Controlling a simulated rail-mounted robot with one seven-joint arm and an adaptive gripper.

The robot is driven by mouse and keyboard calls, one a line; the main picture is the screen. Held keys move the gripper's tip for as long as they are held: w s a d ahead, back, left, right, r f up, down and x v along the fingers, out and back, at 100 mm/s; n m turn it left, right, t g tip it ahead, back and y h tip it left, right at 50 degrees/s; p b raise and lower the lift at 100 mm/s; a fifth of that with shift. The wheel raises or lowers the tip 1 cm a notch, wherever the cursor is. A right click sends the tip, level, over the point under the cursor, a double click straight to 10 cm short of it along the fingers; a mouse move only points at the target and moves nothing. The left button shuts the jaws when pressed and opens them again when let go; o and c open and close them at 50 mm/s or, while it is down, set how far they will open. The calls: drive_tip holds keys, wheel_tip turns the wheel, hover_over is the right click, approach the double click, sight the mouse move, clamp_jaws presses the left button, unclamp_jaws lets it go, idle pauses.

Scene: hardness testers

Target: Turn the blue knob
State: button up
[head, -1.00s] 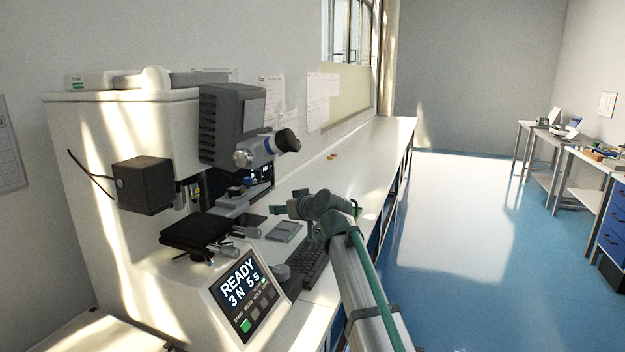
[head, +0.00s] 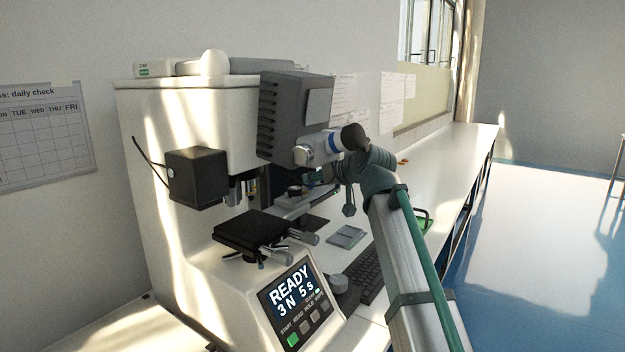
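The nearest hardness tester (head: 180,120) is a large white machine at left with a dark grey head. A blue band (head: 333,143) circles the barrel of its eyepiece. Behind it, a small dark round part (head: 294,190) shows on a lower unit; I cannot tell whether it is the blue knob. My gripper (head: 313,178) is just below the eyepiece, pointing left beside that dark part. Its fingers are small and partly hidden, so contact and opening are unclear.
A black stage (head: 250,229) and a lit READY panel (head: 291,290) are at the tester's front. A keyboard (head: 365,274) and a grey pad (head: 347,236) lie on the bench. The far bench (head: 440,150) is mostly clear.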

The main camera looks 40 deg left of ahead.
drive_tip(key=shift+x, duration=2.35)
clamp_jaws()
drive_tip(key=shift+w+n+g, duration=0.1)
drive_tip(key=shift+n+g, duration=0.2)
drive_tip(key=n+g+y+b, duration=0.1)
drive_tip(key=n+g+b, duration=0.1)
drive_tip(key=n+g, duration=0.1)
drive_tip(key=shift+w+g, duration=0.15)
drive_tip(key=shift+g, duration=0.35)
drive_tip(key=shift+n+g+h+b, duration=0.3)
drive_tip(key=shift+n+g+b, duration=0.45)
drive_tip(key=shift+n+g, duration=1.3)
drive_tip(key=shift+g, duration=0.25)
